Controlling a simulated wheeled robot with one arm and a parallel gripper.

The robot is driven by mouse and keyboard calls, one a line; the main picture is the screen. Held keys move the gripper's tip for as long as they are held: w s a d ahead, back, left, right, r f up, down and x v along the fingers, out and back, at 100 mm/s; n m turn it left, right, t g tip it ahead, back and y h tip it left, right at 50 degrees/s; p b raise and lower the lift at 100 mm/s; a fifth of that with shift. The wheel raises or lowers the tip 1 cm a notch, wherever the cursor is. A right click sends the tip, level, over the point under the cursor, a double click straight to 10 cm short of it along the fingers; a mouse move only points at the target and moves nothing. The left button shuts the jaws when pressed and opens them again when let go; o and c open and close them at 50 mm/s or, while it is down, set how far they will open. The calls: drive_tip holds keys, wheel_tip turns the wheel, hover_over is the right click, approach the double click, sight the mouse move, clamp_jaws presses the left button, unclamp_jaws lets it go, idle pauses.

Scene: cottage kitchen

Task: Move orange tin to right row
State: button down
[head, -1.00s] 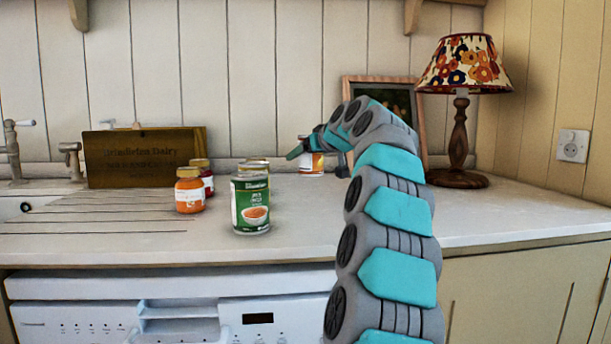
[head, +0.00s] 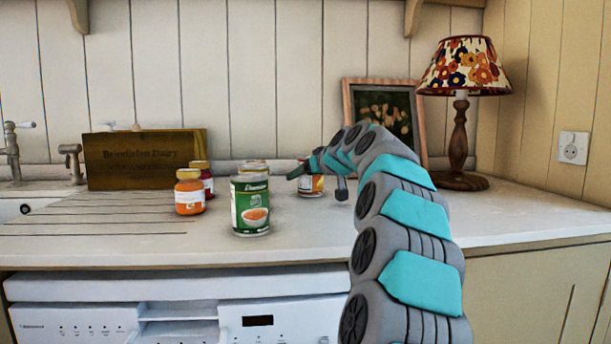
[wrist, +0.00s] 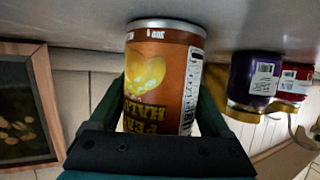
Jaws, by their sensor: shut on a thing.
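The orange tin (head: 312,187) is between the fingers of my gripper (head: 318,183), right of the green soup can (head: 250,205). In the wrist view the orange tin (wrist: 160,78) fills the middle, with a silver rim and a yellow picture, and my gripper (wrist: 122,85) is shut on its sides. The tin's rim is close to the pale counter there; I cannot tell whether it touches. Behind the green can, a gold-topped container (head: 256,165) is mostly hidden. On the left are an orange jar (head: 190,195) and a dark red jar (head: 204,176) behind it.
A wooden sign box (head: 140,160) stands at the back left beside the taps. A picture frame (head: 385,105) and a flowered lamp (head: 460,125) stand at the back right. The counter (head: 510,215) is bare at the front right.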

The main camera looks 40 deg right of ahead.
unclamp_jaws()
drive_tip(key=shift+r, duration=0.1)
drive_tip(key=b+v, duration=0.1)
drive_tip(key=v, duration=1.1)
idle(0.4)
